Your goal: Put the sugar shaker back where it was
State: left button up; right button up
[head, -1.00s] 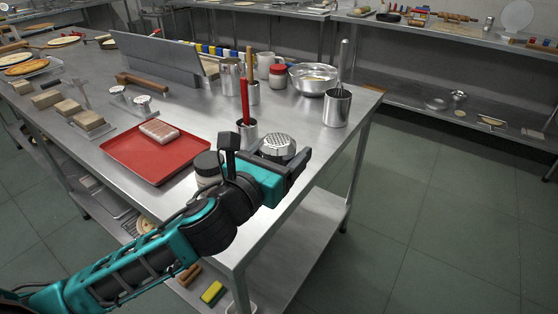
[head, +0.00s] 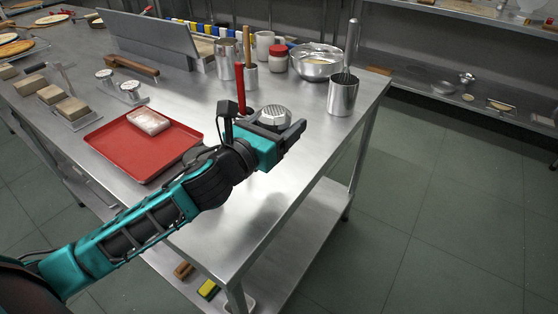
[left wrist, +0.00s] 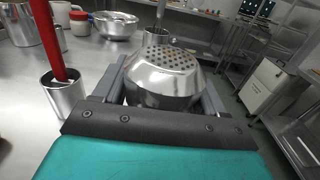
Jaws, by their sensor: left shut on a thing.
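The sugar shaker (head: 274,116) has a silver body and a domed, perforated metal top. My left gripper (head: 291,134) is shut on it, its fingers on both sides of the body. In the left wrist view the shaker (left wrist: 163,76) is upright between the fingers (left wrist: 165,98). Its lower part is hidden in the head view. It seems to be held above the steel table (head: 215,225), with a dark shadow below. My right gripper is not in view.
A red-handled tool (head: 240,88) stands in a metal cup close behind the gripper. A red tray (head: 112,145) lies to the left. A whisk can (head: 342,96) and steel bowl (head: 316,65) stand behind. The table's right edge is near.

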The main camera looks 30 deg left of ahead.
pick_arm(q)
notch_tip(320, 180, down, 7)
jog(key=shift+b, duration=1)
jog(key=shift+f, duration=0.35)
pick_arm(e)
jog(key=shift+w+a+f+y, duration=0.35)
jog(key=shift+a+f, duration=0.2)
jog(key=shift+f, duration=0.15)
pick_arm(q)
jog(key=o, duration=1.2)
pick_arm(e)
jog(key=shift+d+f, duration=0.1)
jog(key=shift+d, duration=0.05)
pick_arm(q)
jog(key=shift+s, duration=0.1)
